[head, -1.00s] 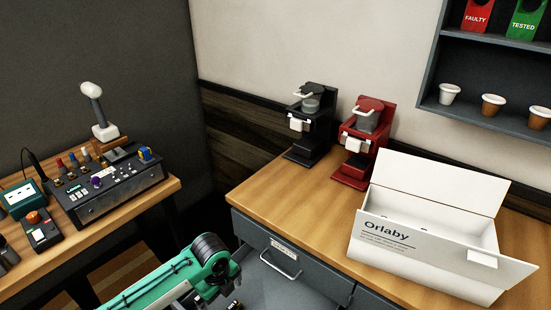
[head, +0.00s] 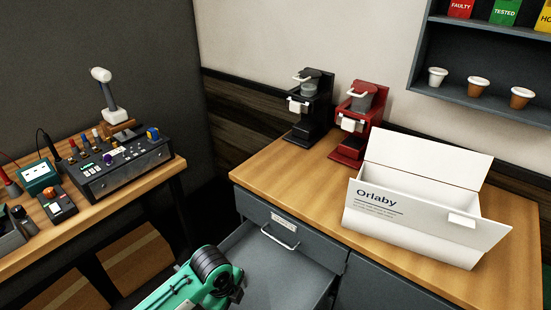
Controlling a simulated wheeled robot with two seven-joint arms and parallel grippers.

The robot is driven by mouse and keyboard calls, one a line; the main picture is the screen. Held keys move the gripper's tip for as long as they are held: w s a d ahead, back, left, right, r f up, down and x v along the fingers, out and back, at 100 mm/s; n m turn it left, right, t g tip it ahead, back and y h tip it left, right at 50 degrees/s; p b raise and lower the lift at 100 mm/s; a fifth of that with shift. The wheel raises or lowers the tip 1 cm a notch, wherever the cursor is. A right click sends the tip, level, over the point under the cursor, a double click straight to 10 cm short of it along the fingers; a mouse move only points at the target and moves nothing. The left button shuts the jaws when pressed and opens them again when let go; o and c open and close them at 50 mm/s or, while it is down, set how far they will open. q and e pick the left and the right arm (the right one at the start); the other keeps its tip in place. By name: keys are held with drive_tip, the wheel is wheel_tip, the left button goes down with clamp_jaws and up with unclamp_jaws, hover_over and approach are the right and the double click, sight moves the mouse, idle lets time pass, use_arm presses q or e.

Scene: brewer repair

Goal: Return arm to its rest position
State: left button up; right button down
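One of my arms, green with a black ribbed joint (head: 212,265), comes in at the bottom of the head view in front of the counter. It is over or beside the open grey drawer (head: 290,265); I cannot tell its height. Only a small dark part at the arm's end shows, and its fingers cannot be made out. My other arm is out of view. A black brewer (head: 310,115) and a red brewer (head: 352,135) stand upright at the back of the wooden counter (head: 275,170).
An open white box (head: 400,235) marked Orlaby stands on the counter's right. A workbench (head: 110,205) at left carries a control unit (head: 125,165) and tools. A wall shelf (head: 480,100) holds cups. The counter's front left is clear.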

use_arm(q)
drive_tip(key=s+a+r+n+t+y, duration=0.1)
drive_tip(key=s+a+r+n+t, duration=0.1)
drive_tip(key=s+a+n, duration=0.6)
drive_tip(key=s+a+r+n+t, duration=0.1)
drive_tip(key=s+a+r+n, duration=0.15)
drive_tip(key=s+n, duration=0.85)
wheel_tip(320, 180, down, 34)
drive_tip(key=n+g+b, duration=0.1)
drive_tip(key=s+a+f, duration=0.2)
drive_tip(key=s+f, duration=0.7)
drive_tip(key=f, duration=0.1)
drive_tip(key=s+a+f+g+b, duration=0.1)
drive_tip(key=s+a+f, duration=0.1)
drive_tip(key=s+f, duration=0.7)
drive_tip(key=shift+s+a+f+g, duration=0.15)
drive_tip(key=shift+s+f+g, duration=0.2)
drive_tip(key=shift+s, duration=0.25)
